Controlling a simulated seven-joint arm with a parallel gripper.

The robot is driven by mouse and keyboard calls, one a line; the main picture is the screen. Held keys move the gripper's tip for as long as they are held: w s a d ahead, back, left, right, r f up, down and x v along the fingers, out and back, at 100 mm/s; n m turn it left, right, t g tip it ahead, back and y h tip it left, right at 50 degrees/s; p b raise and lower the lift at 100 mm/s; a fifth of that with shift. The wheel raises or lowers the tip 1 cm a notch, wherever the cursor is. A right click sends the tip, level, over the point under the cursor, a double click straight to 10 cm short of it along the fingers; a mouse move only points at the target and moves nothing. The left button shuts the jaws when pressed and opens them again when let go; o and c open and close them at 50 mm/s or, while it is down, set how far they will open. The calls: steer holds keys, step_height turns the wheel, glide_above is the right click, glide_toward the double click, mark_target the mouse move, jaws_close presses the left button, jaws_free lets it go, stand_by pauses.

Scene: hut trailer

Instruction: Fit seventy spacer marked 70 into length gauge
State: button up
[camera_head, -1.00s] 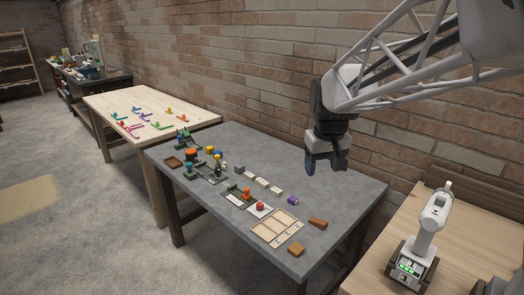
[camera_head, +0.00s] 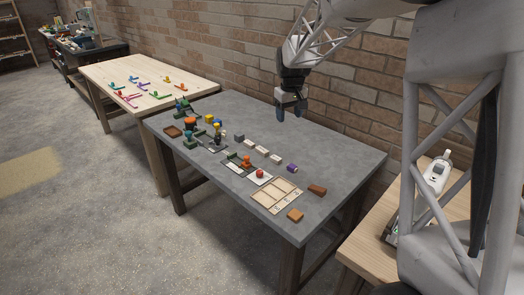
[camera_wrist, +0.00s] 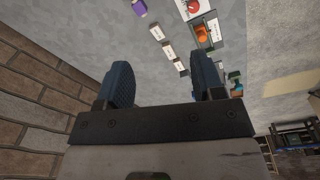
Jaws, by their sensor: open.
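Three small pale spacer blocks (camera_head: 262,151) lie in a row on the grey table; they also show in the wrist view (camera_wrist: 173,50). Their marks are too small to read, so I cannot tell which is the 70. In front of them is a dark fixture with an orange part (camera_head: 246,160) and a white label, which looks like the length gauge; the orange part also shows in the wrist view (camera_wrist: 203,33). My gripper (camera_head: 291,110) is open and empty, above the back of the table, behind and right of the blocks. In the wrist view its fingers (camera_wrist: 165,78) are wide apart.
A red button on a white plate (camera_head: 260,173), a wooden compartment tray (camera_head: 276,195), a purple block (camera_head: 292,168) and brown blocks (camera_head: 295,216) lie nearby. Other coloured fixtures crowd the table's left end. A brick wall (camera_head: 350,90) stands close behind.

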steer(key=w+a+f+n, duration=0.1)
steer(key=w+a+f, duration=0.1)
steer(key=w+f, duration=0.35)
steer(key=w+a+f, duration=0.3)
steer(key=w+f, duration=0.1)
steer(key=w, duration=0.3)
steer(key=n+g, duration=0.1)
steer(key=n, duration=0.1)
glide_above(261, 149)
steer(key=f, duration=1.2)
steer(key=shift+w, duration=0.25)
steer(key=shift+f, duration=0.15)
steer(key=shift+f, duration=1.15)
steer(key=shift+f, duration=0.15)
steer(key=shift+d+f, duration=0.1)
steer(key=shift+f, duration=2.35)
steer(key=c, duration=1)
